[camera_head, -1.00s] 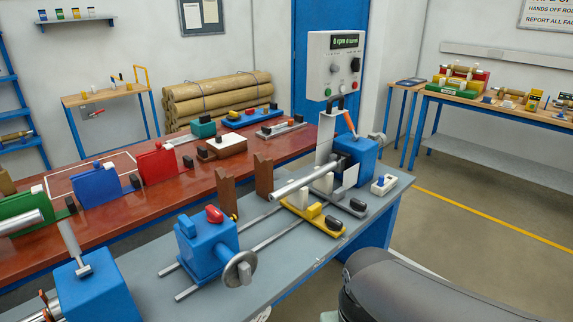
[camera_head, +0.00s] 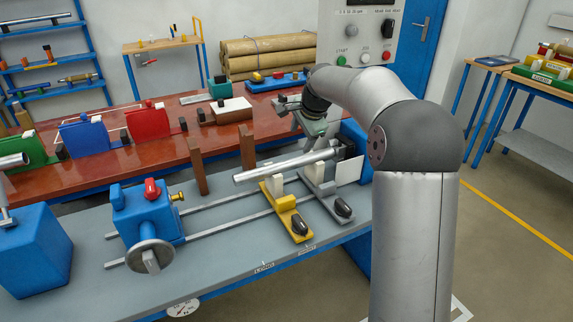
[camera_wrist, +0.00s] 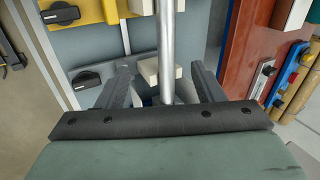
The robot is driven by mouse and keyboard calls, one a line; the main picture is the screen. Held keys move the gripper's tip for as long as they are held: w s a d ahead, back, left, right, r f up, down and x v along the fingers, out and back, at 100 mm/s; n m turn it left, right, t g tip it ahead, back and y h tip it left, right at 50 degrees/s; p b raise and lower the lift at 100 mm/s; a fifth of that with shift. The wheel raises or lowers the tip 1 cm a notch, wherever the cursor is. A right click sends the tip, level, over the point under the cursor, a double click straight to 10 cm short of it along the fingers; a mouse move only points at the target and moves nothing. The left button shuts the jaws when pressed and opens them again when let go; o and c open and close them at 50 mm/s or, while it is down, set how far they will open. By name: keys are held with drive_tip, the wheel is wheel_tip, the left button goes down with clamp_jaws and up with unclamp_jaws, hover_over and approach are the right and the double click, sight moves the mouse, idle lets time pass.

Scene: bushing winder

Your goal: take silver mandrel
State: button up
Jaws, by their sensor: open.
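The silver mandrel (camera_head: 285,167) is a smooth metal rod lying level on the winder. It passes over the cream rests of a yellow support (camera_head: 290,218) and a grey support (camera_head: 329,198), with its right end near the dark chuck (camera_head: 347,147). My gripper (camera_wrist: 163,78) is open, with one dark finger on each side of the mandrel (camera_wrist: 166,45) in the wrist view. In the head view my gripper (camera_head: 312,128) is above the mandrel's right part and partly hidden by my arm. I cannot tell how far the fingers are above the rod.
A blue tailstock (camera_head: 147,215) with a handwheel stands on the rails to the left. Two brown uprights (camera_head: 198,165) stand behind the mandrel. The blue headstock (camera_head: 355,135) is at the right, partly behind my arm. A red-brown table (camera_head: 150,160) with coloured blocks runs behind.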

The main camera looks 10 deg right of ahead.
drive_tip(key=p, duration=0.2)
approach(289, 162)
drive_tip(key=shift+m, duration=0.3)
drive_tip(key=x, duration=0.4)
drive_tip(key=shift+f, duration=0.25)
drive_tip(key=shift+p+x, duration=0.5)
drive_tip(key=shift+x, duration=2.4)
drive_tip(key=shift+d, duration=0.1)
drive_tip(key=c, duration=1.1)
drive_tip(key=shift+w+r, duration=0.1)
clamp_jaws()
